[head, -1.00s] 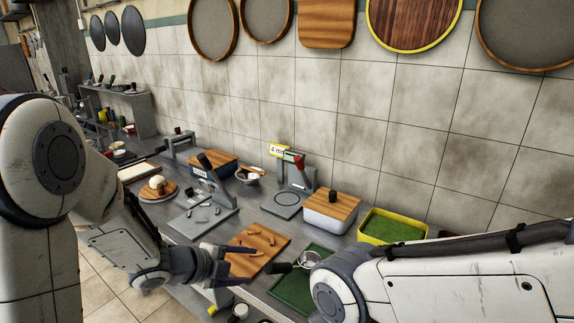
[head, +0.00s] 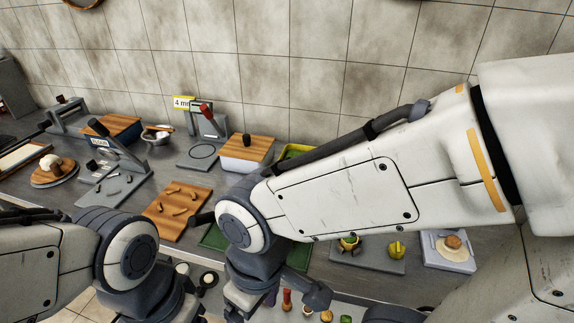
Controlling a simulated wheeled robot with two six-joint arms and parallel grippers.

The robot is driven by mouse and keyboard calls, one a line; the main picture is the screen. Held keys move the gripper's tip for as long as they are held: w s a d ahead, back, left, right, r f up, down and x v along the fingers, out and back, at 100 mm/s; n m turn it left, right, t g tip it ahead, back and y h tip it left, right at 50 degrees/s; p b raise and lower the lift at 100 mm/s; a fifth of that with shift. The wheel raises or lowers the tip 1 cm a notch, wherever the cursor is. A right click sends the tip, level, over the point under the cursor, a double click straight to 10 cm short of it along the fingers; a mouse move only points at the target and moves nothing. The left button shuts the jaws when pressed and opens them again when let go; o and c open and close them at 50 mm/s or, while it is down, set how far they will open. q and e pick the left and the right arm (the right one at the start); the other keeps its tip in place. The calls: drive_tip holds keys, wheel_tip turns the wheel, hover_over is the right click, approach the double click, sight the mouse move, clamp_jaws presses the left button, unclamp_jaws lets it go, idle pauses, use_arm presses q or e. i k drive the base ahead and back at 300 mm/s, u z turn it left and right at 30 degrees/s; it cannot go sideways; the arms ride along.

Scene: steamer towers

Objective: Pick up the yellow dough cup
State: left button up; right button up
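Two small yellow things stand on a grey board at the lower right in the head view. One is a yellow and green round piece (head: 348,243); the other is a plain yellow piece (head: 397,249). Either could be the yellow dough cup; they are too small to tell. My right arm reaches across the picture from the right, its wrist low in the middle, to the left of both pieces. My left arm's wrist is at the lower left. I can make out no fingertips of either gripper.
A wooden board (head: 187,205) with dough pieces lies left of a green mat (head: 213,238), partly hidden by my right arm. A white tray (head: 431,259) with a bun is at the right. Several small items (head: 287,300) stand at the bottom.

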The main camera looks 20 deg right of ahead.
sight(349, 244)
drive_tip(key=u, duration=1.95)
drive_tip(key=i, duration=1.6)
drive_tip(key=z, duration=3.2)
drive_tip(key=i, duration=0.5)
drive_tip(key=z, duration=0.1)
